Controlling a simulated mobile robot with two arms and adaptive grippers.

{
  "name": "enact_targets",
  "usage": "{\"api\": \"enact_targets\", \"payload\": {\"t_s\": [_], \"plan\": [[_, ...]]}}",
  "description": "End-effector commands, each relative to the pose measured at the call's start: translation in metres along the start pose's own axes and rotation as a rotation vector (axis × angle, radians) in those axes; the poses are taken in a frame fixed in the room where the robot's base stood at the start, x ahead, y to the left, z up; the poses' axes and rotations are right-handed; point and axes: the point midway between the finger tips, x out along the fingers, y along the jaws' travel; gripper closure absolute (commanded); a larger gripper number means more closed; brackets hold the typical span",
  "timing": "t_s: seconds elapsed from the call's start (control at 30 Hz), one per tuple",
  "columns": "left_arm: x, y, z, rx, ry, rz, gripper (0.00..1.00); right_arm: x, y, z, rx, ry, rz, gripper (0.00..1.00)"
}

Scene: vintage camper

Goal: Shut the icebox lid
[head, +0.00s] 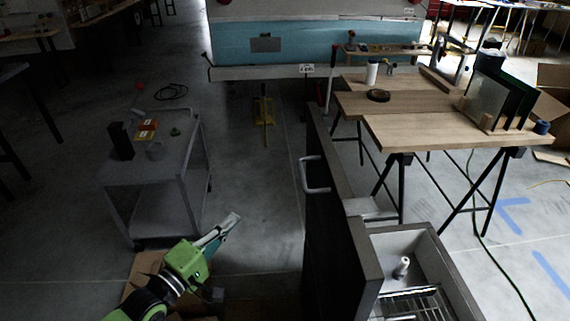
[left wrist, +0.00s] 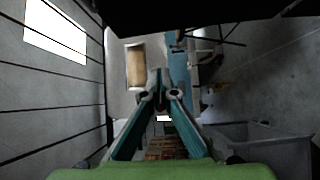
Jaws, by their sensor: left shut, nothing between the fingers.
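The icebox (head: 440,248) is at the lower right of the head view, with its top open. Its light inside holds a white bottle (head: 402,267) and a wire rack. A tall dark panel, apparently the icebox lid (head: 330,225), stands upright along its left side, with a pale handle (head: 315,178) on its left face. My left gripper (head: 232,222) is to the left of the panel, apart from it, shut and empty. In the left wrist view its fingers (left wrist: 159,92) meet at the tips. My right gripper is not in view.
A grey cart (head: 165,180) with small items on top stands at the left. A wooden trestle table (head: 440,128) stands behind the icebox, and a blue and white camper (head: 335,42) is at the back. Grey floor is clear between the cart and the panel.

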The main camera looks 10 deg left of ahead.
Motion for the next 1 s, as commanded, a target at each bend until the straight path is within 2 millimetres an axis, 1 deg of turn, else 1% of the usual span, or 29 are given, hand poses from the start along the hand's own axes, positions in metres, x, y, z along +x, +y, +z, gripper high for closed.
{"api": "enact_targets", "payload": {"t_s": [0.03,0.1,0.2,0.33,0.47,0.87,1.0], "plan": [[0.001,0.035,0.012,-0.062,-0.037,0.05,1.0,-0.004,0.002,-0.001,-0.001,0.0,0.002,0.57],[0.0,0.065,0.024,-0.139,-0.074,0.099,1.0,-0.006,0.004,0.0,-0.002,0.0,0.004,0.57],[-0.002,0.088,0.034,-0.203,-0.107,0.134,1.0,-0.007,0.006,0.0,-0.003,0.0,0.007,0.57],[0.004,0.097,0.037,-0.224,-0.115,0.146,1.0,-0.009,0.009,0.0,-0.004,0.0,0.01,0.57],[0.019,0.1,0.037,-0.223,-0.114,0.148,1.0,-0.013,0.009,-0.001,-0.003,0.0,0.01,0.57],[0.097,0.113,0.045,-0.221,-0.113,0.146,1.0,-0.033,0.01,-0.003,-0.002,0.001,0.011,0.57],[0.11,0.118,0.061,-0.223,-0.113,0.144,1.0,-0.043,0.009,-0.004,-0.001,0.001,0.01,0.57]]}}
